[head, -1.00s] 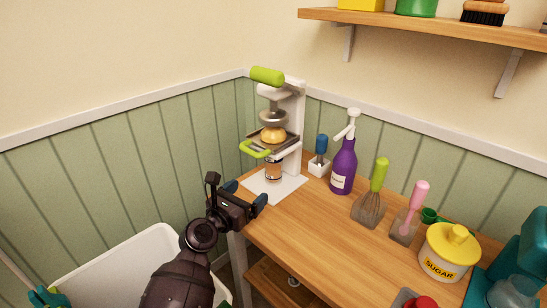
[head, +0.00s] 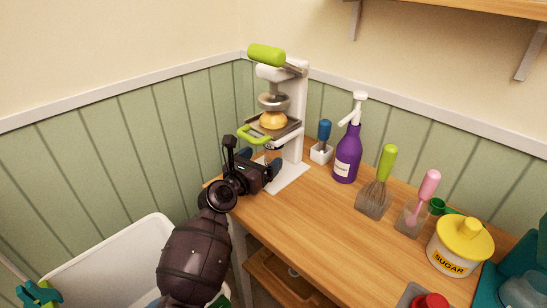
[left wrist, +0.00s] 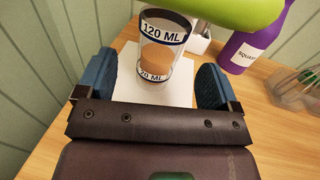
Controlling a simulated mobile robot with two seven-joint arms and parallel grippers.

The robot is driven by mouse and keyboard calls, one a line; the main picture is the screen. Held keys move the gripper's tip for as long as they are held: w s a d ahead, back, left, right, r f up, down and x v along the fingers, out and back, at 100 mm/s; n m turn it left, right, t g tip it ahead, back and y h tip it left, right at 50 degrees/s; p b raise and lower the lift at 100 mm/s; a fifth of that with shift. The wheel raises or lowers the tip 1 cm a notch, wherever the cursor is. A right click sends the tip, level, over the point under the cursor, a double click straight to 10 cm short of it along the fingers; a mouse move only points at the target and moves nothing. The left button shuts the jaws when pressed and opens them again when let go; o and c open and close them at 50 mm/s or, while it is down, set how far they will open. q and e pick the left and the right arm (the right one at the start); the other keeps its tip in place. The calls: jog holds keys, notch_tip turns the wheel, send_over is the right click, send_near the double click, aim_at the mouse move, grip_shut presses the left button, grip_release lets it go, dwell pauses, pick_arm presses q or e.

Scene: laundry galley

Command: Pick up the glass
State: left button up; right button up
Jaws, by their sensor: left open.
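The glass (left wrist: 165,45) stands upright in the left wrist view, clear with "120 ML" and "20 ML" bands and orange-brown liquid low inside. It is on the white base of the juicer press (head: 298,115), under the press. In the head view my left gripper (head: 267,172) mostly hides the glass. My left gripper is open, with its blue-padded fingers (left wrist: 157,85) to either side of the glass's lower part and a little short of it. The green press handle (left wrist: 225,12) crosses above the glass. My right gripper is not in view.
A purple spray bottle (head: 347,150), a brush in a white holder (head: 321,150), a whisk (head: 377,185) and a yellow sugar pot (head: 459,245) stand on the wooden counter (head: 310,215). A white bin (head: 105,265) is at lower left.

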aim_at(268, 155)
pick_arm(q)
jog(key=x, duration=0.2)
jog(key=b+x, duration=0.1)
jog(key=shift+w+d+f, duration=0.1)
jog(key=shift+d+f, duration=0.05)
jog(key=shift+f, duration=0.15)
jog(key=shift+w+d+r, duration=0.15)
jog(key=shift+w+d, duration=0.1)
jog(key=shift+w, duration=0.15)
jog(key=shift+r, duration=0.1)
jog(key=c, duration=1.1)
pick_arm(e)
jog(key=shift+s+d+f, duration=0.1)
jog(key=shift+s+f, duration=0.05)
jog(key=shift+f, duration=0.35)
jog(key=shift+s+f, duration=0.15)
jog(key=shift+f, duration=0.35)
